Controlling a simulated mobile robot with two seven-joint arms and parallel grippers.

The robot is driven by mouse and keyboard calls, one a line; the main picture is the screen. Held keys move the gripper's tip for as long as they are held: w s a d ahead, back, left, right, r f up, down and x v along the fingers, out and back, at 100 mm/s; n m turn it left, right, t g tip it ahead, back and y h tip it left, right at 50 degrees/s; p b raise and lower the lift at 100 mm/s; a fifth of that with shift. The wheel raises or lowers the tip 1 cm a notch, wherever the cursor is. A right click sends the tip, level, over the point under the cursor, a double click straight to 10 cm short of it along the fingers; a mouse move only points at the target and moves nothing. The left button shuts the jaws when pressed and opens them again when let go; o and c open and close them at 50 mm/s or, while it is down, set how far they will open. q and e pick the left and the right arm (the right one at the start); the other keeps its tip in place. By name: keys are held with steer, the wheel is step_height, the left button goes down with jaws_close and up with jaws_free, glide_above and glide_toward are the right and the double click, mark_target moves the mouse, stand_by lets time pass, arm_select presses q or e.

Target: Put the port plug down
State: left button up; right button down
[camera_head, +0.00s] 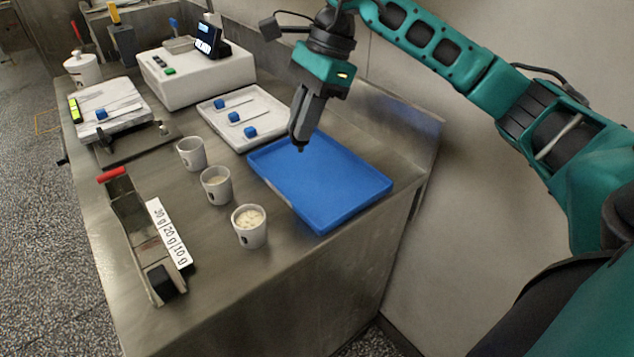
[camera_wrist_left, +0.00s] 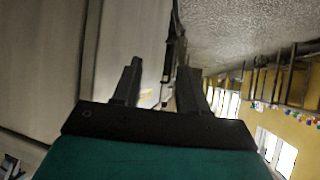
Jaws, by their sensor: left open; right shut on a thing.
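My right gripper (camera_head: 299,138) points down over the far left part of the blue tray (camera_head: 330,185). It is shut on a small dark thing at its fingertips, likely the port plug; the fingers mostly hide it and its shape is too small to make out. I cannot tell whether it touches the tray. The tray is otherwise bare. My left gripper (camera_wrist_left: 158,85) shows in the left wrist view, open and empty, away from the bench. It is not in the head view.
Three white cups (camera_head: 250,227) stand left of the blue tray, at least two with pale contents. A labelled metal rack (camera_head: 150,240) lies at the near left. A white machine (camera_head: 195,75) stands behind. A wall borders the bench's right side.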

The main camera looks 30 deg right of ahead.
steer(key=w+d+m+t+h+b, duration=0.1)
steer(key=w+d+m+t, duration=0.1)
steer(key=d+m, duration=0.35)
steer(key=m+b, duration=0.1)
steer(key=m, duration=0.1)
glide_above(320, 175)
step_height(320, 175, down, 6)
steer(key=shift+f+t, duration=0.3)
steer(key=shift+f, duration=1.45)
steer(key=shift+f, duration=0.1)
steer(key=shift+f+b, duration=0.15)
steer(key=shift+b, duration=0.2)
steer(key=c, duration=1.1)
jaws_free()
steer(key=shift+c, duration=0.2)
